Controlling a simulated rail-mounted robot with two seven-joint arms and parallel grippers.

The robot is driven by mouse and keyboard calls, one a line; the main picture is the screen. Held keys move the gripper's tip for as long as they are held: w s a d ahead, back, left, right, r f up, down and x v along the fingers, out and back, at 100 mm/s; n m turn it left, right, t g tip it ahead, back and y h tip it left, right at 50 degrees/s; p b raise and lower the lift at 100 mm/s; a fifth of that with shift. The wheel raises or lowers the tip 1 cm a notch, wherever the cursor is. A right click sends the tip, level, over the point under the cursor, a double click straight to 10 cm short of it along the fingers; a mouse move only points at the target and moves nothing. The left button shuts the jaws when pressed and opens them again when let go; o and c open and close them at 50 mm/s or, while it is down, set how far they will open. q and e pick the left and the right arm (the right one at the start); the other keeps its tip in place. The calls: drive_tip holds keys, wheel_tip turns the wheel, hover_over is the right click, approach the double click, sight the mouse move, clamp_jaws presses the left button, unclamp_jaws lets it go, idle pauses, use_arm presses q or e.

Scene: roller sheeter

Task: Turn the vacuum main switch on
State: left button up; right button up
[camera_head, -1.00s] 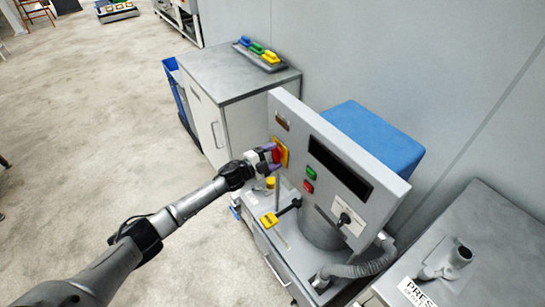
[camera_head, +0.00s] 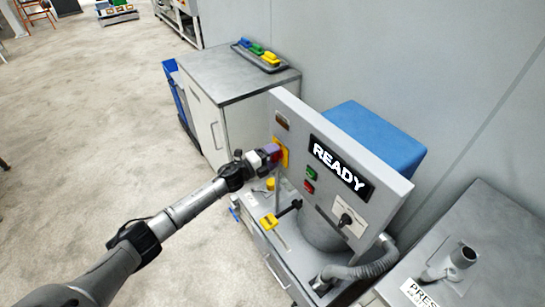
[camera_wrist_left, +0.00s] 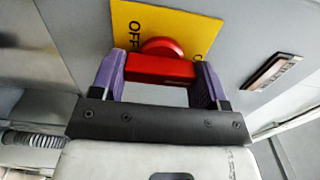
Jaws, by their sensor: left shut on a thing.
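The vacuum main switch is a red rotary handle (camera_wrist_left: 160,66) on a yellow plate (camera_wrist_left: 142,22) marked "OFF" in the left wrist view. The yellow plate also shows on the grey control panel in the head view (camera_head: 285,153). My left gripper (camera_head: 272,154) is at the panel, its purple fingers shut on the red handle from both sides, as the left wrist view (camera_wrist_left: 161,80) shows. The panel's display (camera_head: 340,168) is lit and reads "READY". My right gripper is not in view.
A green button (camera_head: 311,173) and a red button (camera_head: 309,187) sit right of the switch. A black knob (camera_head: 346,219) is lower right. A yellow-handled lever (camera_head: 269,220) sticks out below my gripper. A grey cabinet (camera_head: 215,80) stands behind, left of the panel.

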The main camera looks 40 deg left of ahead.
use_arm(q)
drive_tip(key=o, duration=0.9)
drive_tip(key=shift+o, duration=0.2)
drive_tip(key=p+v, duration=0.1)
drive_tip(key=v, duration=1.3)
drive_tip(key=shift+p, duration=0.4)
drive_tip(key=shift+w, duration=0.1)
